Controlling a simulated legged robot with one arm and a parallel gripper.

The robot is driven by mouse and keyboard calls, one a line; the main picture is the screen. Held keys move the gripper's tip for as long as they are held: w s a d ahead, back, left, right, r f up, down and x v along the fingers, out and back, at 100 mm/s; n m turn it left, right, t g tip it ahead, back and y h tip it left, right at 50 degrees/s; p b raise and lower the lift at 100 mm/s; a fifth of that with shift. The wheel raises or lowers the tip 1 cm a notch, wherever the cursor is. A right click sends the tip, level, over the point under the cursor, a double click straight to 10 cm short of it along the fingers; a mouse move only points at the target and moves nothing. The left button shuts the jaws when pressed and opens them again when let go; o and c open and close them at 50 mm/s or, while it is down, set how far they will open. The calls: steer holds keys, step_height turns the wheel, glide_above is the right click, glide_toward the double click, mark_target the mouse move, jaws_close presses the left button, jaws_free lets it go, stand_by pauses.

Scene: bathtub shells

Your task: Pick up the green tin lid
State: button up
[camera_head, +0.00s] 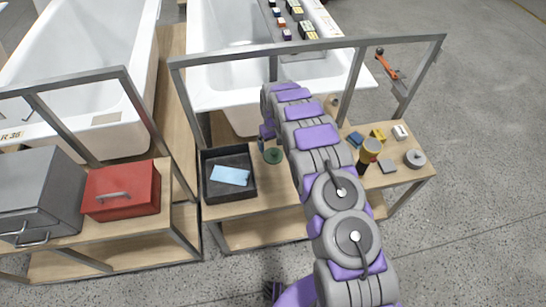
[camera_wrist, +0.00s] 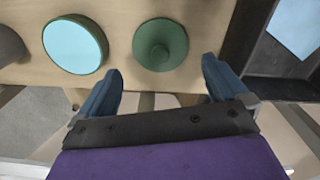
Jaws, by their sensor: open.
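The green tin lid (camera_wrist: 160,45) is a round disc with a raised knob, lying on the wooden bench top. It also shows in the head view (camera_head: 273,156), just right of the black tray and beside my arm. My gripper (camera_wrist: 162,70) is open and empty. In the wrist view its two blue fingers are spread to either side below the lid, with the lid lined up with the gap between them. A round green-rimmed thing with a pale blue face (camera_wrist: 75,45) stands left of the lid in the wrist view; my arm hides it in the head view.
A black tray (camera_head: 228,196) holding a light blue cloth (camera_head: 230,175) stands close to the lid. A metal frame bar (camera_head: 310,46) crosses above the bench. A red toolbox (camera_head: 122,190) is at left; small blocks and a grey round piece (camera_head: 415,159) are at right.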

mark_target(273, 151)
steer(key=shift+a+f+b, duration=0.1)
steer(key=shift+f+b, duration=0.85)
steer(key=shift+f, duration=2.15)
steer(key=shift+r, duration=0.1)
steer(key=shift+c, duration=0.3)
steer(key=c, duration=0.7)
